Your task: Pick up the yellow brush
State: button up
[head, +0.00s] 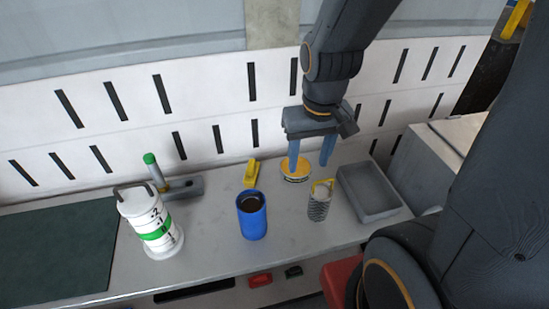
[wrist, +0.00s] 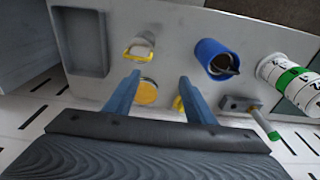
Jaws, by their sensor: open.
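My gripper (head: 309,171) is open and empty above the back of the grey bench, fingers pointing down. In the wrist view its two blue fingers (wrist: 160,77) are spread apart. A round yellow piece with a pale rim (head: 296,169) lies beneath the left finger in the head view; in the wrist view it shows between the fingers (wrist: 147,92). A small elongated yellow piece (head: 251,174) lies to the left; in the wrist view it is partly hidden by the right finger (wrist: 178,104). I cannot tell for sure which is the brush.
A ribbed cylinder with a yellow handle (head: 319,205) stands in front of the gripper, left of a grey tray (head: 374,214). A blue cup (head: 252,222) and a white-and-green cylinder (head: 151,225) stand further left. A slotted white wall (head: 214,105) rises behind.

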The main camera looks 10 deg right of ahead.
aim_at(252, 169)
jog(key=z, duration=0.05)
jog(key=k, duration=0.5)
jog(key=u, duration=1.2)
jog(key=i, duration=0.65)
jog(key=z, duration=1.15)
